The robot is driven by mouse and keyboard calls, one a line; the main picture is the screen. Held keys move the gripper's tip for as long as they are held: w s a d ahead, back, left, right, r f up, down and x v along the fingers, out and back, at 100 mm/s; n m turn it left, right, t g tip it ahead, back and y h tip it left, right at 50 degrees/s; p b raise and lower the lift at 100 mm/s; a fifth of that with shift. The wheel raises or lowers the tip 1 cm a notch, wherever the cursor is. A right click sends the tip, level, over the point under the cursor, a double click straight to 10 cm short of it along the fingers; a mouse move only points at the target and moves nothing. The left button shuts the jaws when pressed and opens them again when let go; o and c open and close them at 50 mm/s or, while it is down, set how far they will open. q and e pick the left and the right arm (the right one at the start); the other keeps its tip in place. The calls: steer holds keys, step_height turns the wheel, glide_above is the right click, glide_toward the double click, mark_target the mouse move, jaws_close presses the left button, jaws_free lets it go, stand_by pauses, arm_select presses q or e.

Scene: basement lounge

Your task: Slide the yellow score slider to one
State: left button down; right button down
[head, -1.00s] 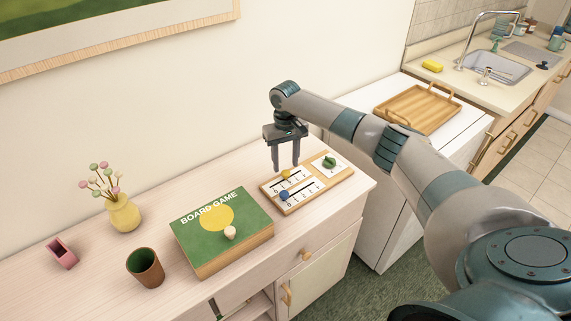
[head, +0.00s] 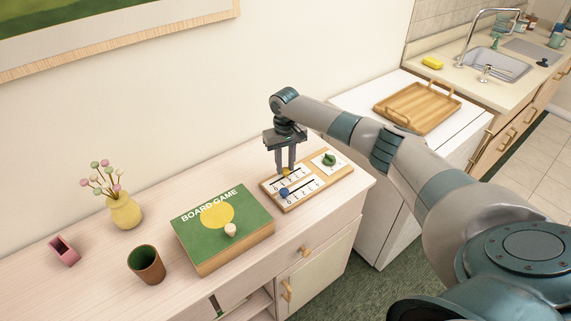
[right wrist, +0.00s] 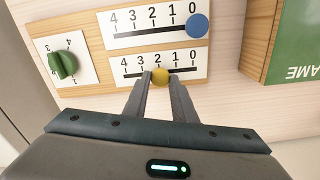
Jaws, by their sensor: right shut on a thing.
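The score board (head: 293,186) is a wooden board with two white numbered strips, lying on the pale cabinet. The yellow score slider (right wrist: 160,76) is a round knob on the strip nearer the wall, close to the printed 2 in the right wrist view. My right gripper (head: 285,171) points down over that strip, its two fingers shut on the yellow slider, which also shows between the fingertips in the head view (head: 286,172). The blue slider (right wrist: 197,26) sits at the 0 end of the other strip. My left gripper is not in view.
A green dial (head: 329,159) is at the board's far end. The green board game box (head: 250,222) lies to the left, with a pale pawn (head: 230,230) on it. A brown cup (head: 146,265) and a yellow vase (head: 124,212) stand farther left.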

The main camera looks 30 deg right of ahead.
steer(key=shift+a+r+p, duration=0.2)
steer(key=shift+a+p, duration=0.15)
steer(key=shift+a, duration=0.1)
steer(key=shift+s+a+f+p, duration=0.1)
steer(key=shift+a+p, duration=0.55)
steer(key=shift+a, duration=0.35)
steer(key=c, duration=1.5)
jaws_free()
steer(key=shift+o, duration=0.2)
step_height(320, 180, up, 17)
steer(key=b, duration=0.4)
steer(key=shift+b, duration=0.4)
